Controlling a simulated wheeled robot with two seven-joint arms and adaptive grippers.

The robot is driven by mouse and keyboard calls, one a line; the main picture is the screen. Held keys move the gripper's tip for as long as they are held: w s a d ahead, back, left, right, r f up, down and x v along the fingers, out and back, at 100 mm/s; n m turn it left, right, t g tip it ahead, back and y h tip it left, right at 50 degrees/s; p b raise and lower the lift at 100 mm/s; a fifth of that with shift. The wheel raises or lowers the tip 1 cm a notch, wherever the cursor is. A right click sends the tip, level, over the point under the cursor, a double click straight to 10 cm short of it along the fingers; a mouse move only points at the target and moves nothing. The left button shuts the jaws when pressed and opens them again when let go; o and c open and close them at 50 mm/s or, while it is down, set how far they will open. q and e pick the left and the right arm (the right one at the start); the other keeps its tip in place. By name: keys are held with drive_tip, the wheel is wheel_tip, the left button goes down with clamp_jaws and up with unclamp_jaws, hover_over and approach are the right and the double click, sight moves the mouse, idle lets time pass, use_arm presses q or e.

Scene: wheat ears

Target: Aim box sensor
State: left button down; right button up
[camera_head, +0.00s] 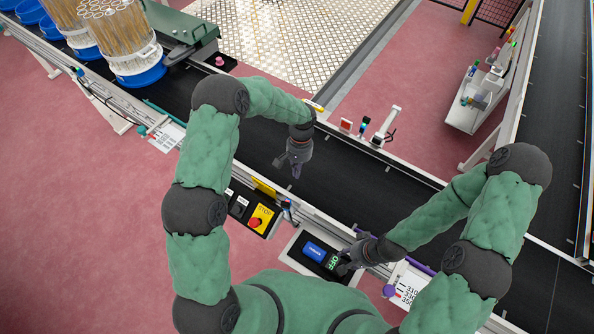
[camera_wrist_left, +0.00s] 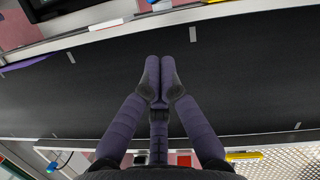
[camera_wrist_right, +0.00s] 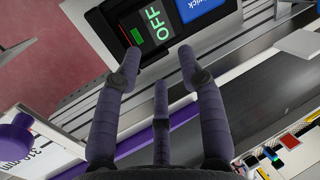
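No part is clearly marked as the box sensor; small devices (camera_head: 364,124) stand on the belt's far rail, with a white angled bracket (camera_head: 387,126) beside them. A purple knob (camera_head: 389,291) sits by a white printed number label (camera_head: 408,288) on the near side; the knob is large at the left of the right wrist view (camera_wrist_right: 16,136). My left gripper (camera_head: 294,172) is over the black belt, its fingertips together and empty in the left wrist view (camera_wrist_left: 160,62). My right gripper (camera_head: 346,266) is beside the OFF display, fingers apart and empty in the right wrist view (camera_wrist_right: 159,58).
The black conveyor belt (camera_head: 345,172) is bare between the rails. A box with a green OFF display (camera_head: 332,262) and a blue button (camera_head: 314,251) is close to my right gripper. A yellow STOP panel (camera_head: 264,215) lies left of it. Wheat tubs (camera_head: 130,45) stand at top left.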

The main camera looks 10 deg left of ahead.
sight(287, 205)
use_arm(q)
drive_tip(key=x, duration=0.8)
drive_tip(key=shift+s, duration=0.1)
drive_tip(key=shift+s+a+r, duration=0.1)
drive_tip(key=shift+s, duration=0.8)
drive_tip(key=shift+s+a+r, duration=0.1)
drive_tip(key=shift+s, duration=0.85)
